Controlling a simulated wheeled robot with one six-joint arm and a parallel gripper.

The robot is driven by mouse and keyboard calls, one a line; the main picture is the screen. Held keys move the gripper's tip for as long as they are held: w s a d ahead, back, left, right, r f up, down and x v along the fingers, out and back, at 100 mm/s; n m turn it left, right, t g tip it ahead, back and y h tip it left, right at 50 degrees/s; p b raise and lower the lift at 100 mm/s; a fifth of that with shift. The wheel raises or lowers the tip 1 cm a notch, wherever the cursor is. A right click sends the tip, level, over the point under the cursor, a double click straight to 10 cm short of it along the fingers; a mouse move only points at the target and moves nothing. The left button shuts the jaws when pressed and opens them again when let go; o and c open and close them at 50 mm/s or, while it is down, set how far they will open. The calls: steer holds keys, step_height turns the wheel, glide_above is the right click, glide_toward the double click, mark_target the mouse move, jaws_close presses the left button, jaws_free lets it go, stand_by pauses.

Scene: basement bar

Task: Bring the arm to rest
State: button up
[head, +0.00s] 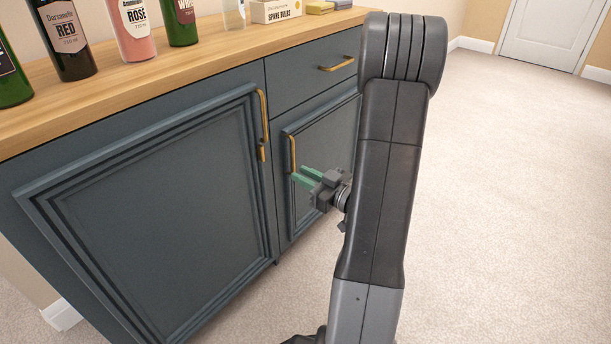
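My gripper (299,174) is in front of the right cabinet door (325,140). Its two green fingers point left and stand apart, with nothing seen between them. In the picture the fingertips lie just below that door's brass handle (292,152); I cannot tell the exact gap in depth. My dark arm rises in the middle right and hides part of the cabinet's right end and some of my wrist.
The blue-grey cabinet (140,215) has a left door with a brass handle (262,115) and a drawer (312,75); they look closed. Several bottles and a small box (276,10) stand on the wooden top (190,68). Carpet (510,200) is clear to the right, toward a white door (556,30).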

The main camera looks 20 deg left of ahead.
mark_target(263, 154)
steer(key=shift+a, duration=0.1)
steer(key=b+x, duration=0.2)
steer(key=x, duration=1)
steer(key=shift+b, duration=0.4)
steer(key=shift+x, duration=0.85)
steer(key=shift+r, duration=0.1)
